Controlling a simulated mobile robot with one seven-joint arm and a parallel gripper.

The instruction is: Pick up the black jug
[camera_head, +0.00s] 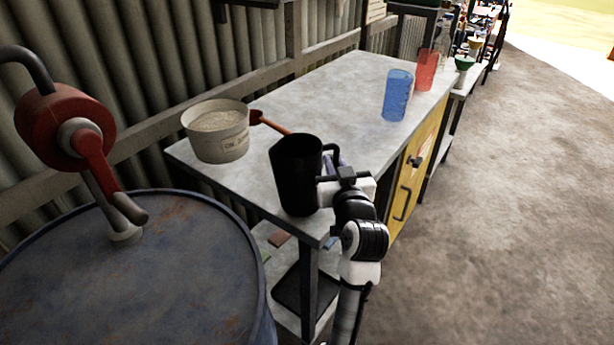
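The black jug (296,178) is upright at the near end of the grey workbench (335,105), close to its front corner. I cannot tell whether its base touches the top. My gripper (328,180) is at the jug's right side, by its handle, and overlaps the jug's edge in this view. The fingertips are small and dark against the jug, so I cannot see whether they are closed on the handle.
A pale tub (216,131) of granular material stands left of the jug, with a red scoop (268,123) beside it. A blue cup (397,96) and a red cup (427,70) stand farther back. A blue drum (130,275) with a red pump (68,125) is at left.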

